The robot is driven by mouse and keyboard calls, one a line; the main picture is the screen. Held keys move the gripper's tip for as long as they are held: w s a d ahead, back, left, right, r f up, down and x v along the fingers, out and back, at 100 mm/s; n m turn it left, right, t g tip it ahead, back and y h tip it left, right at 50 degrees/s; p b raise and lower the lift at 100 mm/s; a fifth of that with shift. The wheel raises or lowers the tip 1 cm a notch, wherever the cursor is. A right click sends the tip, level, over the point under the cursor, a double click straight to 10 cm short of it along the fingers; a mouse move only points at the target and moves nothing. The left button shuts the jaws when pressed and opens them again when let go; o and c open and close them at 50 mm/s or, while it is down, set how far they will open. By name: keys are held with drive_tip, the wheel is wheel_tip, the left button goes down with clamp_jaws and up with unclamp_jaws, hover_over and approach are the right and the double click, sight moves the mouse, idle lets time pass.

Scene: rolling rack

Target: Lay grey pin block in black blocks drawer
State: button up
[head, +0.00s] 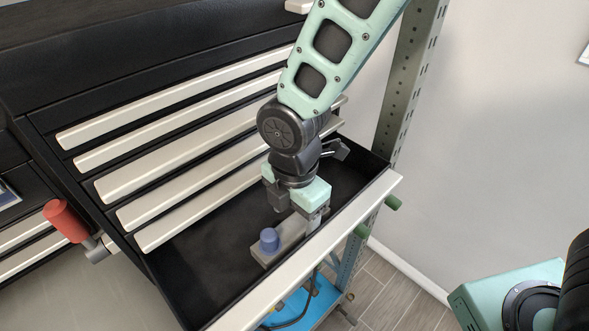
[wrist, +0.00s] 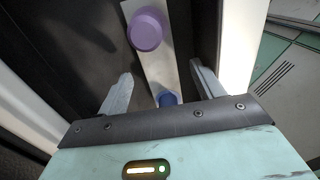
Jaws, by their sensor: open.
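The grey pin block (head: 291,231) lies in the open bottom black drawer (head: 203,268), near its cream front edge. A blue pin (head: 269,240) stands up at its near end. My gripper (head: 299,216) is down in the drawer over the far part of the block. In the wrist view, the block (wrist: 161,72) runs between my two spread fingers (wrist: 160,75), with a purple-looking pin (wrist: 147,29) beyond the tips and a blue pin (wrist: 167,99) close to the palm. The fingers look apart from the block. My gripper partly hides the block's far end in the head view.
Several shut drawers with cream fronts (head: 190,172) rise behind the open one. A red-headed tool (head: 66,221) hangs at the left. A perforated metal post (head: 408,90) stands at the right. The drawer floor left of the block is bare.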

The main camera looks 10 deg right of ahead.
wheel_tip(320, 180, up, 14)
drive_tip(key=b, duration=0.1)
drive_tip(key=shift+b, duration=0.35)
drive_tip(key=s+d+f+m, duration=0.1)
drive_tip(key=s+m, duration=0.1)
drive_tip(key=s+d+f+m+b, duration=0.1)
drive_tip(key=s+f+m, duration=0.1)
drive_tip(key=m, duration=0.1)
drive_tip(key=s+d+f+m+b, duration=0.1)
drive_tip(key=s+m, duration=0.1)
drive_tip(key=m, duration=0.1)
drive_tip(key=shift+d+f, duration=0.2)
drive_tip(key=shift+d, duration=0.1)
drive_tip(key=s+d+f+m+b, duration=0.1)
drive_tip(key=s+d+f+m, duration=0.3)
drive_tip(key=m, duration=0.5)
drive_tip(key=shift+s+y+b, duration=0.3)
drive_tip(key=shift+s+b, duration=0.1)
drive_tip(key=shift+s, duration=0.4)
